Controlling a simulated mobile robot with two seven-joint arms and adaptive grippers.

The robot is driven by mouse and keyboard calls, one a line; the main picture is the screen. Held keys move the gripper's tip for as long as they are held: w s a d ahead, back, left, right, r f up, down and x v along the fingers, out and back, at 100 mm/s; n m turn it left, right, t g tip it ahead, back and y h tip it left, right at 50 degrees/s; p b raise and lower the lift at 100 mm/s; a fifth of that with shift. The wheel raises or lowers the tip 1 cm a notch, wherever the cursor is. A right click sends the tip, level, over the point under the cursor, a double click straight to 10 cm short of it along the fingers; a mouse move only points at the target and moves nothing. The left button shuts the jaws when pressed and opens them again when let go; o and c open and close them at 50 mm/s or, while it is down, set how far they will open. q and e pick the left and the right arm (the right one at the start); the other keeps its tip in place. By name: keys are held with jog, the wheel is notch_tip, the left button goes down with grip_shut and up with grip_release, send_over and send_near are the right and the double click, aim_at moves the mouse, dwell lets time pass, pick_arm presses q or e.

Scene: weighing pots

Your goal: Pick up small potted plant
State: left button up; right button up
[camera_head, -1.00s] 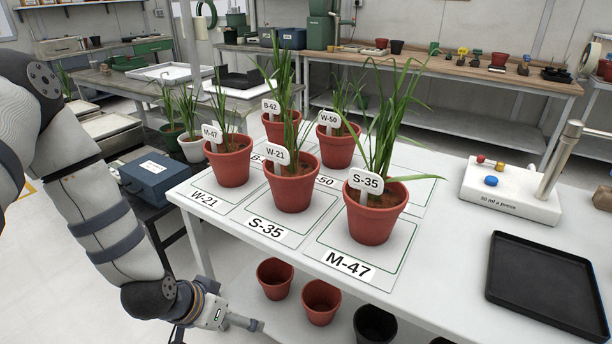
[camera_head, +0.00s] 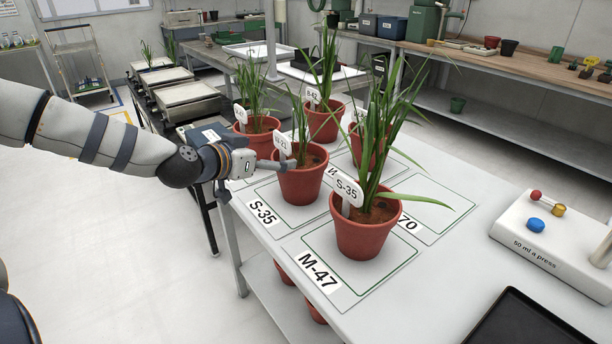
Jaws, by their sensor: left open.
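Several terracotta pots with grassy plants and white tags stand on the white table. The front pot (camera_head: 364,236), tagged S-35, stands on the card marked M-47. The middle pot (camera_head: 302,183) stands on the card marked S-35, its plant shorter than the front one. Two more pots stand behind, one at the back (camera_head: 324,124) and one partly hidden (camera_head: 378,160). My left gripper (camera_head: 270,167) is open, with a finger in front of or against the middle pot's left side; contact is unclear. My right gripper is out of view.
A white dispenser block (camera_head: 555,240) with coloured buttons is at the right. A black tray (camera_head: 520,322) lies at the front right. Pots show below the table's left edge. A back bench (camera_head: 500,68) holds small items.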

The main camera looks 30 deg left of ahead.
pick_arm(q)
send_near(307, 153)
jog(key=b+x, duration=0.2)
jog(key=x, duration=0.2)
jog(key=shift+f, duration=0.15)
jog(key=shift+w, duration=0.2)
jog(key=shift+r, duration=0.45)
jog(key=c, duration=2.2)
jog(key=shift+r, duration=0.1)
jog(key=shift+c, duration=0.2)
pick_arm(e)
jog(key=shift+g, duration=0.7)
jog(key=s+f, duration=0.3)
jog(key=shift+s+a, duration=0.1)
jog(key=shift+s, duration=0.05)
